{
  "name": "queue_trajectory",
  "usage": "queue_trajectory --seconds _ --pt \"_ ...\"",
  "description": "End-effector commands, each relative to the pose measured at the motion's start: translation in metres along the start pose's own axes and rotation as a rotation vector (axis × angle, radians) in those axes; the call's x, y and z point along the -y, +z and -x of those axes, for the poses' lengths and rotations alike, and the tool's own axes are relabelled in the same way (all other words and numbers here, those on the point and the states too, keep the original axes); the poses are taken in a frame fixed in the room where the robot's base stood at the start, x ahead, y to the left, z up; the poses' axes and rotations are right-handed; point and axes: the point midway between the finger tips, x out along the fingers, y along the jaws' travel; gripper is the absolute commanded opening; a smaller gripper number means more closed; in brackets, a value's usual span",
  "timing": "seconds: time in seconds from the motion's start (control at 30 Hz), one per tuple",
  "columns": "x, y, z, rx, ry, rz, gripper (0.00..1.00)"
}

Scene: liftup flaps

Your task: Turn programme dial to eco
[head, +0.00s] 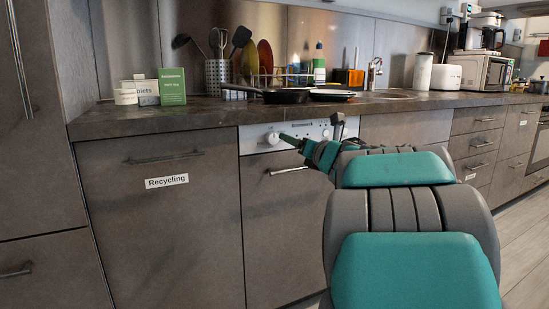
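The dial's markings, including eco, are too small to read. My arm covers the lower right of the panel.
The dishwasher door (275,230) is shut, with a bar handle (288,171). A drawer front labelled Recycling (190,215) is to its left. The worktop (150,117) above holds boxes, a pan (285,96) and a utensil holder (217,76). Free floor (527,245) shows at right.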

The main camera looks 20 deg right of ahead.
Motion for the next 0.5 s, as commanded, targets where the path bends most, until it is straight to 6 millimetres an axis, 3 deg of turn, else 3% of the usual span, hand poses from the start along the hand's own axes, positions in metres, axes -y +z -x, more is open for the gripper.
queue_trajectory --seconds 0.1,0.27,0.5 --pt "0.001 -0.014 -0.001 -0.02 0.069 0.126 0.74" --pt "-0.003 -0.018 -0.004 -0.028 0.103 0.179 0.74" --pt "-0.006 -0.019 -0.036 -0.029 0.103 0.176 0.74"
